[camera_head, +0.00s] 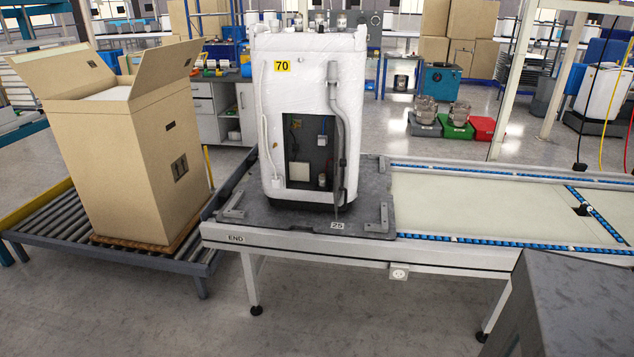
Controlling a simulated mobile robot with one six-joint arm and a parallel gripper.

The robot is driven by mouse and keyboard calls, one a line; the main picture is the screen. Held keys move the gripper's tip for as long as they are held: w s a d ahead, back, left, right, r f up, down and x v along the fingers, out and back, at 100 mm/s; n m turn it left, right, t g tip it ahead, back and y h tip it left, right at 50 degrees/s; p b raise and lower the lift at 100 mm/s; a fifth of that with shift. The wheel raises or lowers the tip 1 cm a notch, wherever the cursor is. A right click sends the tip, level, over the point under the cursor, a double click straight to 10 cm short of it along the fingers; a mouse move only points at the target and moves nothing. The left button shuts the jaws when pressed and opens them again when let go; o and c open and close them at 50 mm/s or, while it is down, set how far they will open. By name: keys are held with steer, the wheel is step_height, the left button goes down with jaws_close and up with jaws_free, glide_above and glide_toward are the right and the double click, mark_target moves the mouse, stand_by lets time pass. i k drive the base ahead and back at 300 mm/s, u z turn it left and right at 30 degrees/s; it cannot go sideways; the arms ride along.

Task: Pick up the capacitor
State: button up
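A tall white plastic-wrapped unit (305,85) with a yellow "70" label stands upright on a dark pallet (262,214) at the end of the conveyor. A dark opening in its lower front shows small parts inside. Among them are a pale square block (299,171), a small light cylinder (322,180) and a small blue part (322,141). I cannot tell for certain which part is the capacitor; the cylinder is too small to identify. My gripper is not in view.
A conveyor (460,205) with blue roller edges runs right from the unit and is clear there. A large open cardboard box (125,150) stands on a roller track (45,232) at left. A grey hose (338,130) hangs beside the opening. Grey, green and red bins (482,127) stand behind.

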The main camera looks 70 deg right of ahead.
mark_target(322, 177)
steer(key=i, duration=1.65)
steer(key=z, duration=4.15)
steer(key=i, duration=0.1)
steer(key=u, duration=2.95)
steer(key=i, duration=0.6)
steer(key=z, duration=0.15)
